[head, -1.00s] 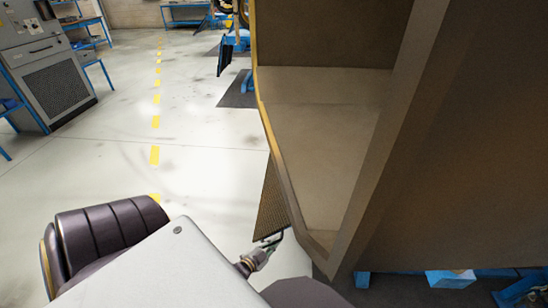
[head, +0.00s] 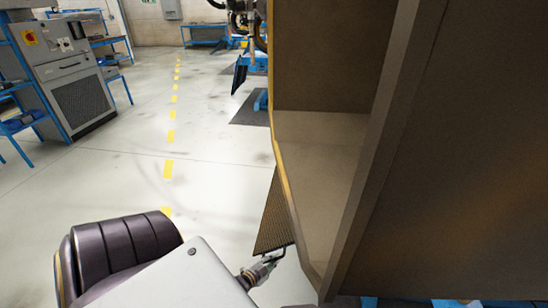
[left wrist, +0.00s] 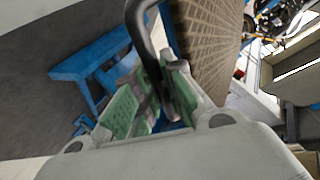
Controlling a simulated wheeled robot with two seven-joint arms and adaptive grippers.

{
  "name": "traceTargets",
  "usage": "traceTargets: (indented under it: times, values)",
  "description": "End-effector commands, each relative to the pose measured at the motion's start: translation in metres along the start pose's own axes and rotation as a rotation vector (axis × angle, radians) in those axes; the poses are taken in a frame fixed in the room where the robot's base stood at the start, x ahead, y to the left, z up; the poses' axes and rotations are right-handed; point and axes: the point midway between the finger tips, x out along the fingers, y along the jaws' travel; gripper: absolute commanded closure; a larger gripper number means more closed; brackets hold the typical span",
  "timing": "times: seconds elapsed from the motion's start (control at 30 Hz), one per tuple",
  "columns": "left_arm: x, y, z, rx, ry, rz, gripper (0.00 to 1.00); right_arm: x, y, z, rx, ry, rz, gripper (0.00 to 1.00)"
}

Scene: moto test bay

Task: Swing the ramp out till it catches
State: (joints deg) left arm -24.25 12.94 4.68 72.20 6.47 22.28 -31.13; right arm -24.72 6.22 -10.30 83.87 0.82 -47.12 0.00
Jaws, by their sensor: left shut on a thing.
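The ramp (head: 271,218) is a dark brown, mesh-textured panel. In the head view only a narrow part of it shows, left of a large brown box-like body that hides the rest. It also fills the upper middle of the left wrist view (left wrist: 207,35). A dark bent handle (left wrist: 142,22) comes off it. My left gripper (head: 264,268) is at the ramp's lower end, and its green-padded fingers (left wrist: 157,98) are closed around the handle. I cannot tell whether the ramp has caught. My right gripper is in neither view.
The brown open-fronted body (head: 322,150) blocks the right half of the head view, close to my left arm. Pale floor with a dashed yellow line (head: 168,168) lies open on the left. A grey cabinet (head: 68,85) and blue benches stand farther back. Blue frame parts (left wrist: 95,75) lie beyond the gripper.

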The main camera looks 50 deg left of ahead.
Motion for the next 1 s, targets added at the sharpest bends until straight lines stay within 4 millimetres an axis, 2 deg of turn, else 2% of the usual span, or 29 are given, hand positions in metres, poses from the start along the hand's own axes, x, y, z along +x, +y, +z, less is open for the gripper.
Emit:
traceTargets:
  times: [0.47,0.5,0.57,1.0]
  values:
    - [-0.0010,-0.0013,0.0017,0.003,-0.004,0.001,1.00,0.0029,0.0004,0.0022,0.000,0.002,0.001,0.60]
    - [-0.0010,-0.0013,0.0017,0.003,-0.004,0.001,0.88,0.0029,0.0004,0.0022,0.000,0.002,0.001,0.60]
    - [-0.0009,-0.0014,0.0016,0.003,-0.004,0.001,0.80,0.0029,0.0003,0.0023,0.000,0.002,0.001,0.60]
    - [-0.0013,-0.0023,0.0004,0.003,-0.001,-0.001,0.79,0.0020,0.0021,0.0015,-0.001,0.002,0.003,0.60]
